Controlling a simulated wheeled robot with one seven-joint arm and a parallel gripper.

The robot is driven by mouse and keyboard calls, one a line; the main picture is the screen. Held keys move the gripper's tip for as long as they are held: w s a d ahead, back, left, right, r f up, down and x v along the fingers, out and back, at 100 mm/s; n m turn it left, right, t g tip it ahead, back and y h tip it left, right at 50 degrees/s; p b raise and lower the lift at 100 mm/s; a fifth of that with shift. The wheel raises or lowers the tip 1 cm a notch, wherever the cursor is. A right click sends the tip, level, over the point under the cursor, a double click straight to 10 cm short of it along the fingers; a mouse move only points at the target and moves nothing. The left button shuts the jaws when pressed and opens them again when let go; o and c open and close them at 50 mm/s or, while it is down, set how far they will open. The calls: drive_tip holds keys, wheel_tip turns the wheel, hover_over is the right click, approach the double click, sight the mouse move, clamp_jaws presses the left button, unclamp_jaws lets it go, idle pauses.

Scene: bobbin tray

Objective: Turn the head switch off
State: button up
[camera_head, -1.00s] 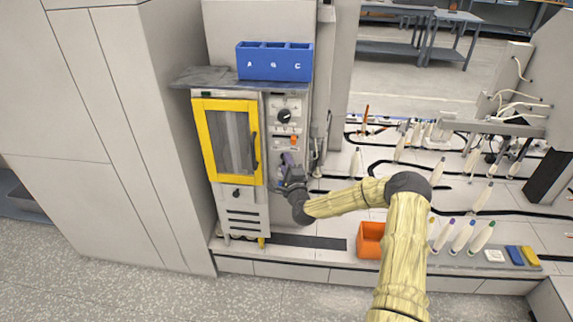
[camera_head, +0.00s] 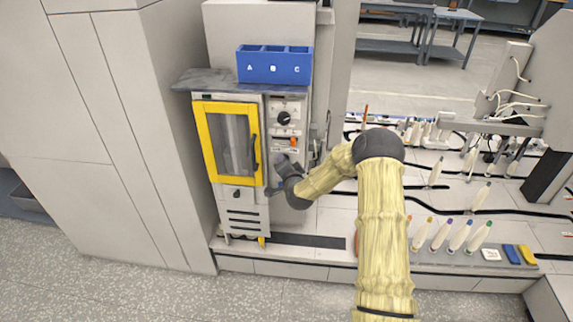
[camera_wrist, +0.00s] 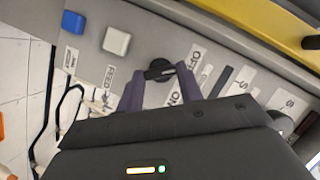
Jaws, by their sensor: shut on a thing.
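A black rotary switch (camera_wrist: 160,69) sits on the grey control panel in the wrist view, next to printed OFF and ON labels. I take it for the head switch; no label naming it is readable. My gripper (camera_wrist: 159,78) has its two purple fingers on either side of the switch, shut on it. I cannot tell clearly which label the switch points to. In the head view my gripper (camera_head: 283,163) is at the lower part of the panel, right of the yellow-framed door, and hides the switch.
The wrist view shows a white button (camera_wrist: 116,41) and a blue button (camera_wrist: 73,21) on the panel. In the head view, a yellow-framed door (camera_head: 228,141) stands left of the panel, a black dial (camera_head: 284,118) above my gripper, and a blue bin (camera_head: 274,64) on top.

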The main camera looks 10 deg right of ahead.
drive_tip(key=shift+s+f+n, duration=0.1)
drive_tip(key=shift+f+n, duration=0.15)
drive_tip(key=shift+n, duration=0.15)
drive_tip(key=o, duration=0.8)
drive_tip(key=shift+o, duration=0.9)
drive_tip(key=shift+r, duration=0.15)
drive_tip(key=b+v, duration=0.1)
drive_tip(key=v, duration=1.6)
drive_tip(key=shift+r+b, duration=0.3)
drive_tip(key=shift+b, duration=0.05)
drive_tip(key=shift+s+a, duration=0.1)
drive_tip(key=shift+a, duration=0.05)
